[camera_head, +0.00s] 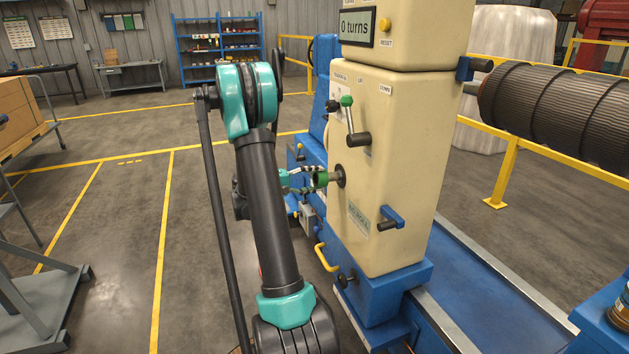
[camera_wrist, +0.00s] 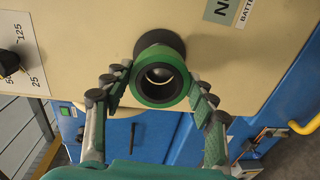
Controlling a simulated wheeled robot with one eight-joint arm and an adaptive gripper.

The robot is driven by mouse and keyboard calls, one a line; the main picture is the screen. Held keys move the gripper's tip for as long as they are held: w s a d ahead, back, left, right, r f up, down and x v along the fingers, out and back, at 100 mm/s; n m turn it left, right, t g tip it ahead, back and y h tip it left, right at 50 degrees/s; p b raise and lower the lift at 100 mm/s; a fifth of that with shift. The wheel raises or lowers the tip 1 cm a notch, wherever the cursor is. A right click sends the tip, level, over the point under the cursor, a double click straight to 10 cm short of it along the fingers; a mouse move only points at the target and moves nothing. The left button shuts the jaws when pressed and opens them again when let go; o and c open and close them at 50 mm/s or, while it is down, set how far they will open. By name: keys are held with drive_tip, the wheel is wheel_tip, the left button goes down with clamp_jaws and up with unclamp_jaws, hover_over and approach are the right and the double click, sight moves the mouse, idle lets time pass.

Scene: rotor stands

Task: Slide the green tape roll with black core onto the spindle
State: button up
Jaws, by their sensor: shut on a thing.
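The green tape roll with black core (camera_head: 320,180) is held between the fingers of my gripper (camera_head: 304,181), in front of the cream machine's face. In the wrist view, the roll (camera_wrist: 160,90) faces me with its bore open, and the fingers of my gripper (camera_wrist: 157,88) sit on its left and right sides. The spindle (camera_head: 334,177) sticks out of the machine face just behind the roll, with a dark flange at its base. A bright curved shape shows inside the bore. I cannot tell whether the spindle's tip is inside the core.
The cream machine (camera_head: 390,170) stands on a blue base (camera_head: 385,290). A green-knobbed lever (camera_head: 348,115) is above the spindle, and a blue handle (camera_head: 391,217) is to its lower right. A yellow handle (camera_head: 326,257) is below.

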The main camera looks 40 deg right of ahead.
sight(328, 178)
drive_tip(key=shift+d, duration=0.15)
drive_tip(key=shift+s+d, duration=0.1)
drive_tip(key=shift+d, duration=0.2)
drive_tip(key=shift+s+d, duration=0.1)
drive_tip(key=shift+d, duration=0.25)
drive_tip(key=shift+s+d+f, duration=0.1)
drive_tip(key=shift+d, duration=0.2)
drive_tip(key=shift+s+d, duration=0.1)
drive_tip(key=shift+d, duration=0.5)
drive_tip(key=shift+s+d, duration=0.1)
drive_tip(key=shift+d, duration=0.2)
drive_tip(key=shift+s+d+f, duration=0.1)
drive_tip(key=shift+d, duration=0.35)
idle(0.4)
drive_tip(key=o, duration=1.2)
drive_tip(key=shift+c, duration=0.2)
